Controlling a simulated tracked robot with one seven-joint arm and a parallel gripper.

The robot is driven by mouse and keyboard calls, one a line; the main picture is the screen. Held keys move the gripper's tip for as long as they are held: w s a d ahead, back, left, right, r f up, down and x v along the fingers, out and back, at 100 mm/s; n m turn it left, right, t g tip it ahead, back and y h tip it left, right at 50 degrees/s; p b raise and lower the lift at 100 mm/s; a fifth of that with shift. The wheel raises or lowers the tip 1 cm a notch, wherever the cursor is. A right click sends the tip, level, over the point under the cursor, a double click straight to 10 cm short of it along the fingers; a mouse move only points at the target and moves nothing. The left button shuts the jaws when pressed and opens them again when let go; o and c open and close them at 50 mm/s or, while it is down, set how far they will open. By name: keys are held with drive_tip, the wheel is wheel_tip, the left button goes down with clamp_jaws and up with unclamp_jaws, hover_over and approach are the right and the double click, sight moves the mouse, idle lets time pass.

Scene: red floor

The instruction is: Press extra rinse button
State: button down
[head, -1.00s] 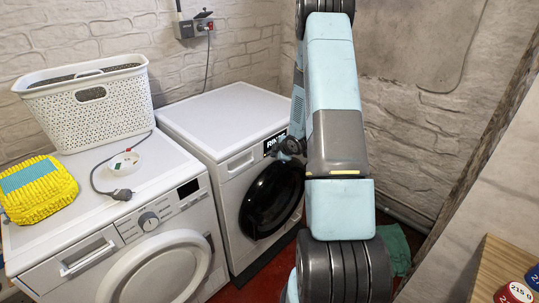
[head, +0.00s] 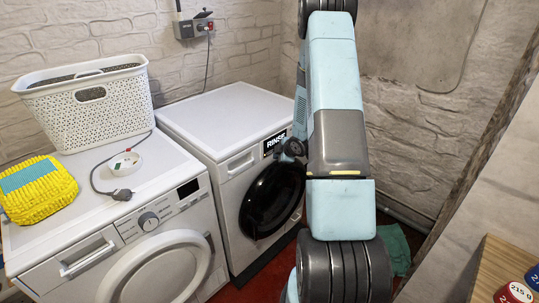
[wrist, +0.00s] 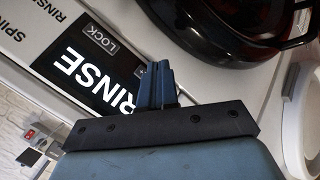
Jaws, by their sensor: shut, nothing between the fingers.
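The right washing machine (head: 215,115) is white with a dark round door (head: 272,200). Its black display (head: 274,143) reads RINSE and also shows in the wrist view (wrist: 85,68), with a LOCK label beside the word. My gripper (wrist: 158,68) is shut and empty, with its fingertips at the panel beside the display, between it and the door. I cannot tell whether the tips touch the panel. Printed labels, SPIN (wrist: 14,30) and a cut-off RINSE (wrist: 45,6), lie at the upper left of the wrist view. No separate extra rinse button can be made out; my fingers hide part of the panel.
A second white washer (head: 130,215) stands at the left, with a white basket (head: 90,118), a yellow cloth (head: 40,195) and a plug cord (head: 105,190) on top. A wooden surface with cans (head: 513,292) is at the lower right.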

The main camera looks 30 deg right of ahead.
drive_tip(key=s, duration=0.1)
drive_tip(key=s+d, duration=0.1)
drive_tip(key=s, duration=0.2)
drive_tip(key=shift+s+d, duration=0.35)
idle(0.8)
drive_tip(key=s+a+r+m+h, duration=0.1)
drive_tip(key=s+a+r+m, duration=0.1)
drive_tip(key=r, duration=0.7)
drive_tip(key=s+a+r+m+g+h, duration=0.1)
drive_tip(key=a+r+m, duration=0.2)
drive_tip(key=r, duration=0.6)
drive_tip(key=s+a+r+m+h, duration=0.2)
drive_tip(key=r, duration=0.6)
drive_tip(key=s+a+r+m+y, duration=0.1)
drive_tip(key=s+a+r, duration=0.3)
drive_tip(key=s, duration=0.5)
drive_tip(key=s+a+r+m+g+y, duration=0.1)
drive_tip(key=s+a+r+m, duration=0.2)
drive_tip(key=s, duration=0.6)
drive_tip(key=s+a+r+m+g, duration=0.1)
drive_tip(key=s+a+r+m, duration=0.2)
drive_tip(key=s+a+r, duration=0.4)
drive_tip(key=shift+s+a+y, duration=0.4)
drive_tip(key=shift+s+a, duration=0.2)
drive_tip(key=shift+s, duration=0.45)
